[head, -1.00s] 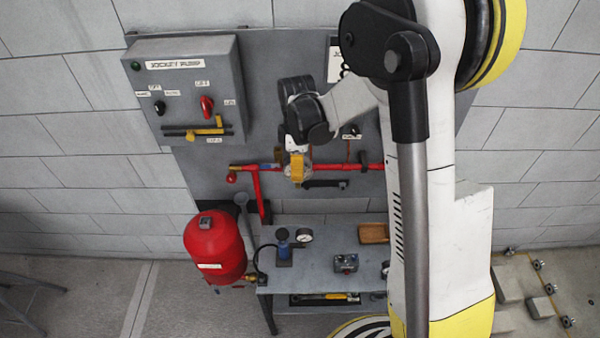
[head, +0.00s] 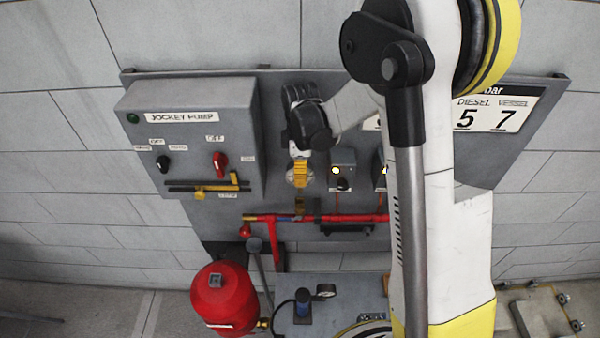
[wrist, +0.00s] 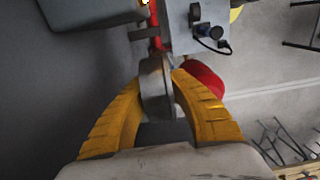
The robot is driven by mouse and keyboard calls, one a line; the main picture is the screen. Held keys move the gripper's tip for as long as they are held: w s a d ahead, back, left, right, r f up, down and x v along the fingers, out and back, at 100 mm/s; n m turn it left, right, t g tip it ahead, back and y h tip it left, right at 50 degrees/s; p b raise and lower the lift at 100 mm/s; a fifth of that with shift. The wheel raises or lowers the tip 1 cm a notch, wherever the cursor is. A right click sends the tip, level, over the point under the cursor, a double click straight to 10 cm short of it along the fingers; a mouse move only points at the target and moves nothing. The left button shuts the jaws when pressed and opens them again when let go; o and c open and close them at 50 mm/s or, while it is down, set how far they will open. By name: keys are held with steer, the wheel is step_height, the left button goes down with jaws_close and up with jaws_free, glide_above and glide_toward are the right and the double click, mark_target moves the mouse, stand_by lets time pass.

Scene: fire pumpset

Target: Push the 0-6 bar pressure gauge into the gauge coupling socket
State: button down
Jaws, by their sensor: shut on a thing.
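My gripper (head: 299,174) is shut on a round gauge (head: 298,179), seen in the head view in front of the grey panel, above the red pipe. In the wrist view, my yellow fingers (wrist: 159,82) grip the gauge (wrist: 153,88) from both sides; it shows nearly edge-on as a grey disc. Its dial reading cannot be made out. A small brownish fitting (head: 299,207) stands on the red pipe (head: 340,218) just below the gauge in the head view. It may be the coupling socket, but I cannot be sure. The gauge appears apart from it.
The jockey pump box (head: 190,140) is left of my gripper. A small control box (head: 342,170) is close on its right. Open wall panel lies between the two boxes.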

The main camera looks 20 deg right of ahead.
mark_target(300, 191)
steer(key=shift+w+f+b, duration=0.15)
steer(key=shift+f+b, duration=0.1)
steer(key=shift+f, duration=0.4)
steer(key=shift+w+f+b, duration=0.15)
steer(key=shift+f+b, duration=0.05)
steer(key=shift+f, duration=0.4)
steer(key=shift+s+f+b, duration=0.1)
steer(key=shift+f+b, duration=0.3)
steer(key=shift+f, duration=0.5)
step_height(300, 191, down, 4)
steer(key=b, duration=0.4)
steer(key=shift+r, duration=0.2)
steer(key=c, duration=1.2)
jaws_free()
